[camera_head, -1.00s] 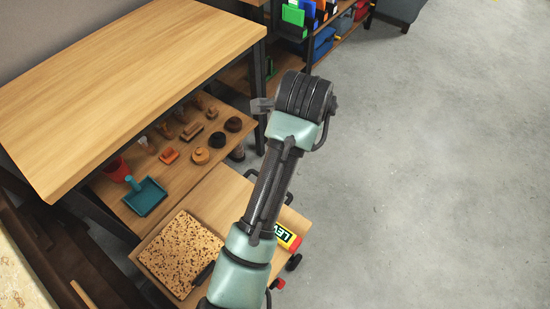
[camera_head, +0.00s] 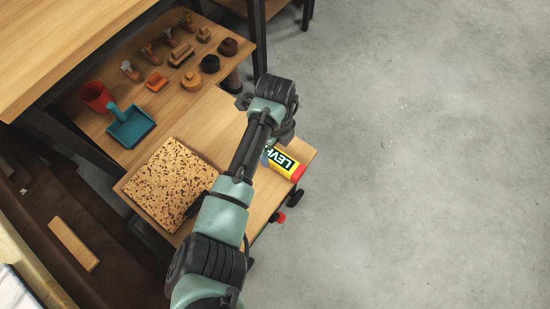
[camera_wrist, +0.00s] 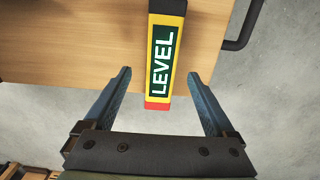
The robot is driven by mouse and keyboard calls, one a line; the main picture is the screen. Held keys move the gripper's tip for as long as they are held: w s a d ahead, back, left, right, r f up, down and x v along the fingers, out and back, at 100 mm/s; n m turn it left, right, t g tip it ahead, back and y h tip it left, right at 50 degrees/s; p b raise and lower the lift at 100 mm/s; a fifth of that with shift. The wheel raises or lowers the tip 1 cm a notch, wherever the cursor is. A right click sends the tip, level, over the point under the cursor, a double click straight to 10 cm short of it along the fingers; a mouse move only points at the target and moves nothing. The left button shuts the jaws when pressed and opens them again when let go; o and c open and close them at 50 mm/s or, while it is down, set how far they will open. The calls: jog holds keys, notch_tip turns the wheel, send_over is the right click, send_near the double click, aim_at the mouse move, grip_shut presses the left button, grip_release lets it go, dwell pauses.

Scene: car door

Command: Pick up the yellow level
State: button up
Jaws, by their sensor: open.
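The yellow level (camera_head: 285,163) has a dark green label reading LEVEL and a red end. It lies on the low wooden cart top (camera_head: 262,205), near its right edge, partly hidden behind my arm in the head view. In the wrist view the level (camera_wrist: 166,50) runs from the top edge to the middle, its red end toward me. My gripper (camera_wrist: 160,80) is open, with one finger on each side of the level's red end in the picture. No contact with the level shows. In the head view my fingertips are hard to make out.
A speckled board (camera_head: 168,180) lies on the cart left of my arm. A teal dustpan (camera_head: 130,127), a red cup (camera_head: 96,96) and several small wooden items stand on the shelf behind. A wooden tabletop (camera_head: 60,40) overhangs at upper left. Open concrete floor (camera_head: 430,160) is at right.

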aim_at(277, 157)
jog(key=f+b, duration=0.2)
jog(key=f, duration=0.1)
jog(key=f+b, duration=0.1)
jog(key=f, duration=0.1)
jog(key=shift+d+f, duration=0.25)
jog(key=shift+d, duration=0.05)
jog(key=shift+r, duration=0.1)
grip_shut()
